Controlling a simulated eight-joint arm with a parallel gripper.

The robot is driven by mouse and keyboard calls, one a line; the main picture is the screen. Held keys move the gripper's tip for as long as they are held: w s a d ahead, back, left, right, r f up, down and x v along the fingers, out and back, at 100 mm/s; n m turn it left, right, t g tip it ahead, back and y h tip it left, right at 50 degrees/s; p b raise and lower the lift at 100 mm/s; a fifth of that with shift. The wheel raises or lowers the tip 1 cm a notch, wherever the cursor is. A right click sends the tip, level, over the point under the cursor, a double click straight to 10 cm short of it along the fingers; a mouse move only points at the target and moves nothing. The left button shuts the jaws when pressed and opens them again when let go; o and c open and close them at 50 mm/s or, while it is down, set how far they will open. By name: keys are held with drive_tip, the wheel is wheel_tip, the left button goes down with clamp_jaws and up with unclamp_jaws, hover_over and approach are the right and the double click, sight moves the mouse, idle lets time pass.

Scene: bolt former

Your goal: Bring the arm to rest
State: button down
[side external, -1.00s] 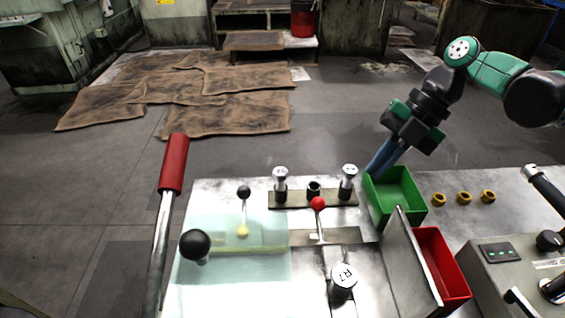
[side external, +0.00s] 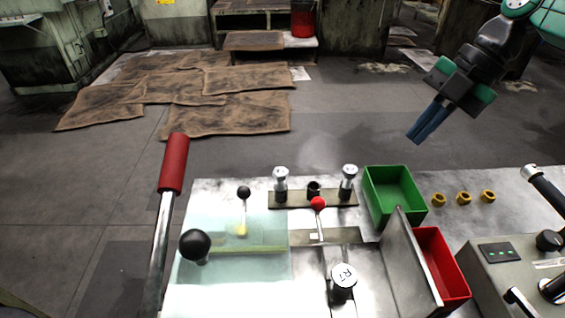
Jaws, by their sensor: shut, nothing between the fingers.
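My gripper (side external: 426,124) is at the upper right, in the air above and behind the green bin. Its blue fingers point down and to the left. They are shut with nothing between them and touch nothing. The arm reaches in from the top right corner, and part of it is cut off by the frame edge.
Below stand a green bin (side external: 407,209), a red bin (side external: 457,284) and several brass rings (side external: 463,198). A red-handled lever (side external: 173,165) rises at the left. Two silver-topped tools (side external: 349,178) stand upright in a dark rack.

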drive_tip(key=s+d+f+m+t+h, duration=0.1)
drive_tip(key=s+d+m+t, duration=0.3)
drive_tip(key=m, duration=0.9)
drive_tip(key=s+d+f+m+t+h, duration=0.2)
drive_tip(key=s+d+m, duration=0.4)
drive_tip(key=d+m, duration=0.3)
drive_tip(key=m+t+h, duration=0.1)
drive_tip(key=m+h, duration=0.1)
drive_tip(key=m, duration=0.2)
drive_tip(key=shift+d+f+t, duration=0.15)
drive_tip(key=shift+d+t, duration=0.2)
drive_tip(key=shift+t, duration=0.05)
